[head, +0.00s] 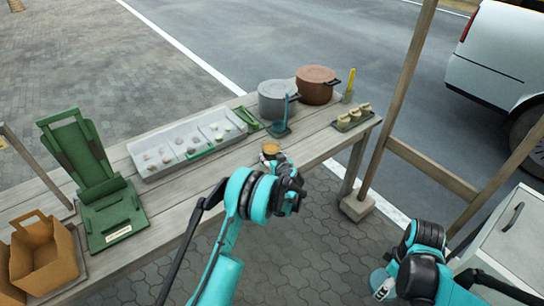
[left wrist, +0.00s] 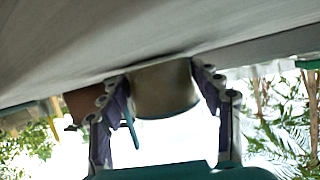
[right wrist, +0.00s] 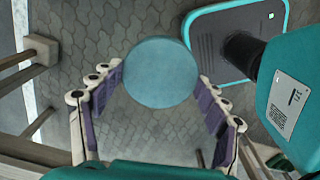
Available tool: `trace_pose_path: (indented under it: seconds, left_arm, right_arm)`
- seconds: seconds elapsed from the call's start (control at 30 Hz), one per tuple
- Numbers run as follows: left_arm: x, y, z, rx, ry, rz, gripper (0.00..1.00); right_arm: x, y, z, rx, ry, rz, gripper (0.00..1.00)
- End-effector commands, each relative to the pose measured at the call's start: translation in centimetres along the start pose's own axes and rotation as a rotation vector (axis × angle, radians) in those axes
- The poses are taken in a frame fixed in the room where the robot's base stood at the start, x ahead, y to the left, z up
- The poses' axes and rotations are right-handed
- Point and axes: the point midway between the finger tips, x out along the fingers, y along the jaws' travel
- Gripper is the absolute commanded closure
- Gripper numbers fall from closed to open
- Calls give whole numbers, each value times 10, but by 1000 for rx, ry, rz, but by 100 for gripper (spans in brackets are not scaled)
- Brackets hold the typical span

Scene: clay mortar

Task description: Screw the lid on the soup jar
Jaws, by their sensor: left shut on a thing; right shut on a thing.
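The soup jar (head: 270,149) is near the front edge of the wooden table, uncovered, with orange-brown contents at its top. My left gripper (head: 274,160) is shut on it; in the left wrist view the jar (left wrist: 163,90) sits between the two fingers, its end close to the tabletop. Whether it touches the table is unclear. My right gripper (head: 382,283) is shut on a round teal lid (head: 378,279), off the table at the lower right. In the right wrist view the lid (right wrist: 160,73) lies flat between the fingertips, above the pavement.
The table (head: 175,198) holds a grey pot (head: 277,102), a brown pot (head: 316,88), a tray of dumplings (head: 165,158), a small tray of cups (head: 352,120), a green stand (head: 112,215) and a paper bag (head: 45,262). A wooden post (head: 398,100) and white cabinet (head: 510,235) stand right.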

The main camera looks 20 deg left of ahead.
Motion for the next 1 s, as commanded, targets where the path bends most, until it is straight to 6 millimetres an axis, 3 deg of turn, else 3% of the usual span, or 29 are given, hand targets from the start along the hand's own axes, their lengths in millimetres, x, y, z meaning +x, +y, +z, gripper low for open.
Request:
trace_pose_path:
  seconds: [0.17,0.7,1.0]
  left_arm:
    - [-19,2,2,2,1,3,75]
    - [-121,4,44,2,1,3,75]
    - [-157,4,60,2,1,1,75]
  right_arm:
    - [-9,0,0,0,0,0,41]
    - [-31,0,0,0,0,0,41]
    - [-36,0,0,0,0,0,41]
